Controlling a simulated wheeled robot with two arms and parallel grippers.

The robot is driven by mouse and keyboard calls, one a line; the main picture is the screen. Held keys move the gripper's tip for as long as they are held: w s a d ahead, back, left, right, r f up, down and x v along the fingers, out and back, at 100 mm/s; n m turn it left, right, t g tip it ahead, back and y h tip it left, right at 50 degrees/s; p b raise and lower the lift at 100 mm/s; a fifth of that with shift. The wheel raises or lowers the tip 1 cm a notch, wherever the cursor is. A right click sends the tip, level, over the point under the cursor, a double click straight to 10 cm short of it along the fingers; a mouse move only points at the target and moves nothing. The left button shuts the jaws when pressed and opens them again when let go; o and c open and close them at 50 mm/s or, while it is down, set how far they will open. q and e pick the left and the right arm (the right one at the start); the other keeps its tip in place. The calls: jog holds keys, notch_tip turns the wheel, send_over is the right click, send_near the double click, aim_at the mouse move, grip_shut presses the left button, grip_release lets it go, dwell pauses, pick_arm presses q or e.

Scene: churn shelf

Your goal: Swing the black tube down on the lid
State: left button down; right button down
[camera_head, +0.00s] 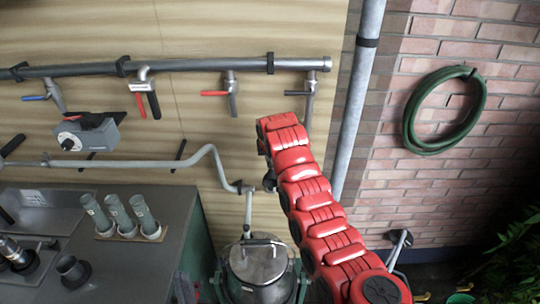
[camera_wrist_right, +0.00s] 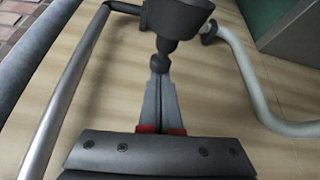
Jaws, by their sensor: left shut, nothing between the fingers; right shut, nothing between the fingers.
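The metal lid (camera_head: 258,262) sits on a churn at the bottom of the head view. A black part with a flared end (camera_wrist_right: 180,15) and a ball shows in the right wrist view; I cannot tell if it is the black tube. A small dark part (camera_head: 269,180) shows beside my red right arm in the head view. My right gripper (camera_wrist_right: 160,78) is shut and empty, its fingertips close to the ball. I cannot tell whether they touch. In the head view my right arm hides this gripper. My left gripper is not in view.
A pale bent pipe (camera_head: 150,163) runs along the wooden wall, with a horizontal pipe (camera_head: 200,65) and valve levers above. A vertical grey pipe (camera_head: 357,95) stands behind my arm. A counter (camera_head: 145,265) with several grey-green cups is left of the churn. A green hose hangs on bricks.

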aim_at(270, 169)
jog(key=shift+s+f+t+b, duration=0.2)
jog(key=shift+s+t+b, duration=0.2)
jog(key=shift+s, duration=0.3)
jog(key=shift+s+f, duration=0.1)
jog(key=shift+s, duration=0.25)
jog(key=shift+s+f+t+b, duration=0.5)
jog(key=shift+s+t+b, duration=0.25)
jog(key=shift+b, duration=0.25)
jog(key=s+f+t+b, duration=1)
jog(key=s+f+b, duration=0.1)
jog(key=b, duration=0.9)
jog(key=shift+f, duration=0.45)
jog(key=shift+s, duration=0.15)
